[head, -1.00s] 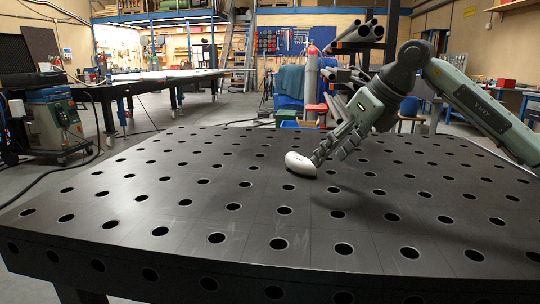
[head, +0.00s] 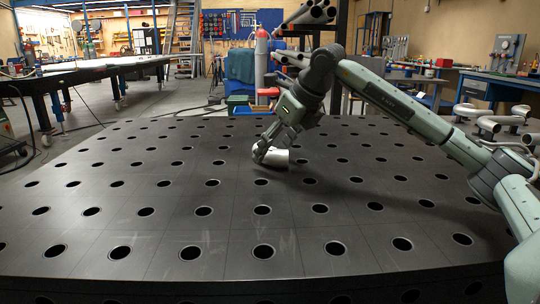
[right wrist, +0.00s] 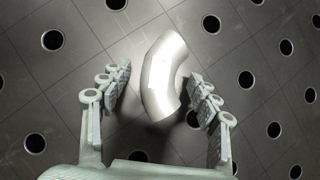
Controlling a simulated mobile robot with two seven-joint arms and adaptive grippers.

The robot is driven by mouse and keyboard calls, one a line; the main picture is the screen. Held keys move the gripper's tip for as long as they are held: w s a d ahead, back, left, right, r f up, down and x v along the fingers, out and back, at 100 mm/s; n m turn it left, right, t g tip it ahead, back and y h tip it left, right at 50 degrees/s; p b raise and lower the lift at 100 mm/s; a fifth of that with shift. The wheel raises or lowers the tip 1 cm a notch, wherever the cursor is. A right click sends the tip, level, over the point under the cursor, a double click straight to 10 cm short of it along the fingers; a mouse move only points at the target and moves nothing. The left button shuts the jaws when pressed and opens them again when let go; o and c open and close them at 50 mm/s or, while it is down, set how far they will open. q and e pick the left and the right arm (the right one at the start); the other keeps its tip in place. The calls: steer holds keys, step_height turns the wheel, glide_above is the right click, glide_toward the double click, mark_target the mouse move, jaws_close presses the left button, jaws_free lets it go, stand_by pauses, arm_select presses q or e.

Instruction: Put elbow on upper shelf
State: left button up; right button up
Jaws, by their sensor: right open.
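The elbow is a short, curved, shiny silver pipe piece (head: 278,158) lying on the dark perforated table (head: 200,225). My right gripper (head: 262,150) is down at the elbow in the head view and hides part of it. In the right wrist view, the elbow (right wrist: 162,72) lies between the two spread fingers of my right gripper (right wrist: 160,80). Gaps show on both sides, so the fingers are open around it. My left gripper is not in view. I cannot identify an upper shelf with certainty.
Several curved silver pipes (head: 488,124) are at the right, behind my right arm. A rack with pipes (head: 312,14), a gas cylinder (head: 261,58) and a green box (head: 238,101) stand beyond the table. The table top is otherwise clear.

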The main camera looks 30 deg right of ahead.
steer(key=shift+w+f, duration=0.2)
steer(key=shift+f, duration=0.05)
steer(key=c, duration=1.4)
steer(key=shift+r, duration=0.15)
